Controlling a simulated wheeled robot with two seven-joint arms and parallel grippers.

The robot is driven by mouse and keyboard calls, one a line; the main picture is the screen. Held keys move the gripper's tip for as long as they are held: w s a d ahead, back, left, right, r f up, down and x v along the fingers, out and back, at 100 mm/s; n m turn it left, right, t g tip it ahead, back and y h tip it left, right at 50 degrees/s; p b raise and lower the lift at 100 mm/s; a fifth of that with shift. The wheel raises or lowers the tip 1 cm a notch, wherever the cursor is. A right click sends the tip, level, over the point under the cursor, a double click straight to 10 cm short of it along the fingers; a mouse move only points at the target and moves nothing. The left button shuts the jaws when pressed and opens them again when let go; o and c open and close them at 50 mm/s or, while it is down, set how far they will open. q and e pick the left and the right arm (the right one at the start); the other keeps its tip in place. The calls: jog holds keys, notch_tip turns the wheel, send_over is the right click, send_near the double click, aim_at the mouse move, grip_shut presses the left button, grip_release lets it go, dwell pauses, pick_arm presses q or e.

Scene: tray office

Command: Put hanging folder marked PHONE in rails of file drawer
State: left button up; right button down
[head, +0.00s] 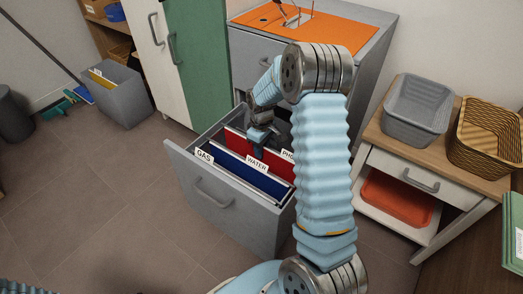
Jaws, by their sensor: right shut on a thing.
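The file drawer (205,193) is pulled out from a grey cabinet. A red folder (236,143) with a white tab reading "PHO", the rest hidden by my right arm, is at the drawer, behind the blue folder. My right gripper (262,142) reaches down over the drawer and is shut on the red folder's top edge. Whether the folder's hooks rest on the rails cannot be told. A blue folder (240,172) hangs in front, near tabs reading "WATER" and "GAS". My arm hides the drawer's right side. My left gripper is not in view.
The cabinet has an orange top (320,30). To the right, a wooden-topped stand holds a grey bin (418,105) and a wicker basket (485,135). A grey box with folders (118,98) stands on the floor at left. The floor left of the drawer is clear.

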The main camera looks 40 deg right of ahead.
jog(key=shift+f, duration=0.35)
jog(key=c, duration=1)
grip_release()
jog(key=shift+o, duration=0.2)
notch_tip(320, 180, up, 12)
jog(key=shift+r+p, duration=0.15)
jog(key=shift+p, duration=0.8)
